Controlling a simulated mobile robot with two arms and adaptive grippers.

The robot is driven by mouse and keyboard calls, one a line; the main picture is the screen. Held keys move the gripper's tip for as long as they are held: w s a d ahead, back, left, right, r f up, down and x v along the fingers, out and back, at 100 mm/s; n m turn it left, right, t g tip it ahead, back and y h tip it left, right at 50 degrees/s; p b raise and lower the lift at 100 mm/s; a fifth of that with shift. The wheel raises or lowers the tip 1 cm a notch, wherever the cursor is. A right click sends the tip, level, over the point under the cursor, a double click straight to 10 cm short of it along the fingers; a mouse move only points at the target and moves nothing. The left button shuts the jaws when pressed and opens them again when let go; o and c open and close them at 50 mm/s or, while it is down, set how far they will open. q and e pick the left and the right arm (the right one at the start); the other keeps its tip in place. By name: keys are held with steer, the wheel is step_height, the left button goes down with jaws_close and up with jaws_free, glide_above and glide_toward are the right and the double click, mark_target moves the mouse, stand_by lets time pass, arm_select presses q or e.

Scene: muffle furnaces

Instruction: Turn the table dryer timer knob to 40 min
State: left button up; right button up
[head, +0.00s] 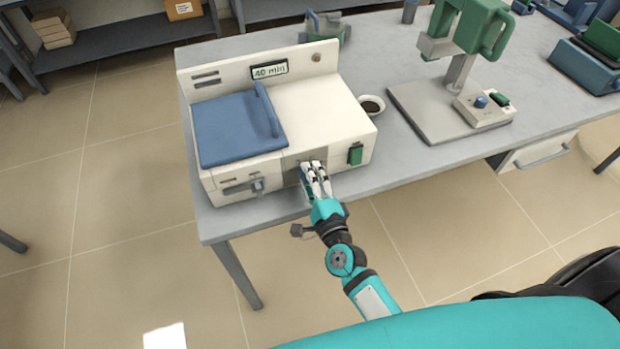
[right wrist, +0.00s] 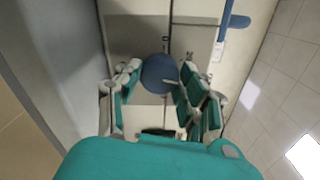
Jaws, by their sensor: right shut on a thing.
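The table dryer is a white box (head: 325,105) with a blue lid (head: 235,128), standing on the bench. A small sign (head: 269,70) on its back panel reads "40 min". My right gripper (head: 312,169) is at the dryer's front face and hides the timer knob in the head view. In the right wrist view the round blue knob (right wrist: 159,74) with a pale pointer mark sits between the fingers of my right gripper (right wrist: 157,88), which is shut on it. The dial markings are not readable. My left gripper is not in view.
A green rocker switch (head: 355,154) is right of the gripper, and a latch (head: 257,185) is to its left. A small dark-filled bowl (head: 371,105) and a green-headed stand device (head: 470,60) are on the grey bench (head: 400,165). The floor in front is clear.

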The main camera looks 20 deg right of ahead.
steer(key=shift+f+m+b, duration=0.1)
steer(key=shift+m+b, duration=0.2)
steer(key=shift+m, duration=1.1)
steer(key=o, duration=1.2)
steer(key=s, duration=1.2)
steer(key=shift+d, duration=0.2)
